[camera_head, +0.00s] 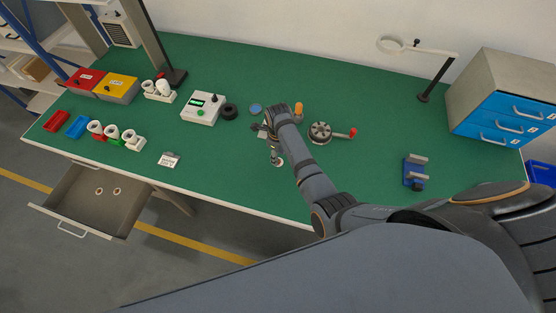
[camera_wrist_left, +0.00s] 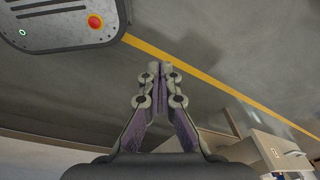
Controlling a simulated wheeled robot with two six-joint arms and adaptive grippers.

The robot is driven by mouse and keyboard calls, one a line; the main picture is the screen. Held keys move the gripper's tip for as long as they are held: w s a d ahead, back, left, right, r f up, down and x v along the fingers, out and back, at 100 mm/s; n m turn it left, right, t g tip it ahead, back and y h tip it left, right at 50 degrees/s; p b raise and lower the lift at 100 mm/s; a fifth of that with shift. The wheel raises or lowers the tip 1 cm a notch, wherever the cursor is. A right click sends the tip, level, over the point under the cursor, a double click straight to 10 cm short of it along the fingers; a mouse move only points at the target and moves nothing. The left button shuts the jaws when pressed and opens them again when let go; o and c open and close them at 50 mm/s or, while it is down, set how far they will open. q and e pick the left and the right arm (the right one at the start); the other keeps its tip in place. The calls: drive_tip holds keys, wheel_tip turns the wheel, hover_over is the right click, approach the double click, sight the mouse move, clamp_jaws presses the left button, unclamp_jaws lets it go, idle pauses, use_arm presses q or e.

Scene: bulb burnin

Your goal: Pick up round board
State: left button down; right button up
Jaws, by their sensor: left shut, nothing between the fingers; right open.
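A small, pale round piece (camera_head: 277,162) lies on the green bench near its front edge; it may be the round board, but it is too small to be sure. My right gripper (camera_head: 266,133) is just behind it, low over the bench, open. The right forearm partly hides that spot, and I cannot tell whether the fingers touch anything. A flat blue disc (camera_head: 255,108) lies farther back. My left gripper (camera_wrist_left: 160,70) is shut and empty above the grey floor, away from the bench.
A tester box (camera_head: 203,108) and black ring (camera_head: 230,111) stand left of the right gripper. A round fixture with a red-knobbed handle (camera_head: 320,133) and an orange-topped piece (camera_head: 298,109) are close to the right forearm. An open drawer (camera_head: 88,213) juts out at left front.

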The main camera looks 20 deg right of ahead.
wheel_tip(320, 180, down, 2)
drive_tip(key=shift+s+f, duration=0.1)
drive_tip(key=shift+f, duration=0.25)
drive_tip(key=c, duration=0.8)
use_arm(q)
drive_tip(key=shift+s+d, duration=0.1)
drive_tip(key=shift+s, duration=0.7)
drive_tip(key=shift+r, duration=0.2)
use_arm(e)
drive_tip(key=shift+r, duration=0.15)
